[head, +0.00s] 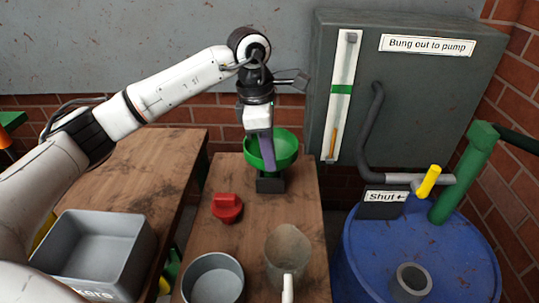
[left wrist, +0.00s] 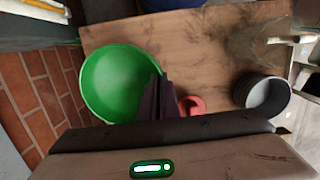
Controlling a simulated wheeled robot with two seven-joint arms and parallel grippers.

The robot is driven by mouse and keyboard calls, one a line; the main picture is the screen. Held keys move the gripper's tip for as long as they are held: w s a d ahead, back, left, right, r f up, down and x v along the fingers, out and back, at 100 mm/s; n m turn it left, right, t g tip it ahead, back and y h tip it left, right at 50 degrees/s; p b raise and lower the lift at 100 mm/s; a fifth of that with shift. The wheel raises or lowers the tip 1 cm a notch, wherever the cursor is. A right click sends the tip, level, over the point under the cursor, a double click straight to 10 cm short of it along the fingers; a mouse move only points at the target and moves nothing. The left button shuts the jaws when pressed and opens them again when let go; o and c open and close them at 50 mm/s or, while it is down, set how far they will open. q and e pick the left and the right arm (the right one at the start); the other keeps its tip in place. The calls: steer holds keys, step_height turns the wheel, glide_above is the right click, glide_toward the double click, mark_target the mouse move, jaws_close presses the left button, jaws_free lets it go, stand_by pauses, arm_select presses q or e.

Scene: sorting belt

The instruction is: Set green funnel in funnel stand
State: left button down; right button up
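The green funnel (head: 287,147) is bowl up above the small black funnel stand (head: 270,184) at the far end of the middle wooden bench. Whether its spout is seated in the stand is hidden behind my finger. My left gripper (head: 267,165) points down at the near side of the funnel. In the left wrist view, its dark fingers (left wrist: 158,80) are close together at the rim of the green funnel (left wrist: 112,82) and appear closed on it. The stand cannot be made out there. My right gripper is in neither view.
A red bung (head: 227,207), a round grey pan (head: 213,279) and a clear jug (head: 288,255) stand nearer on the bench. A grey bin (head: 98,243) is at left. A blue drum (head: 425,254) with pipes is at right.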

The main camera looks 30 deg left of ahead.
arm_select(q)
steer(key=shift+f+b, duration=0.35)
steer(key=shift+f, duration=0.25)
stand_by(0.5)
steer(key=c, duration=1.9)
jaws_free()
steer(key=shift+c, duration=0.2)
steer(key=c, duration=0.5)
steer(key=shift+o, duration=0.2)
steer(key=shift+r+p, duration=2.9)
steer(key=shift+r, duration=1.15)
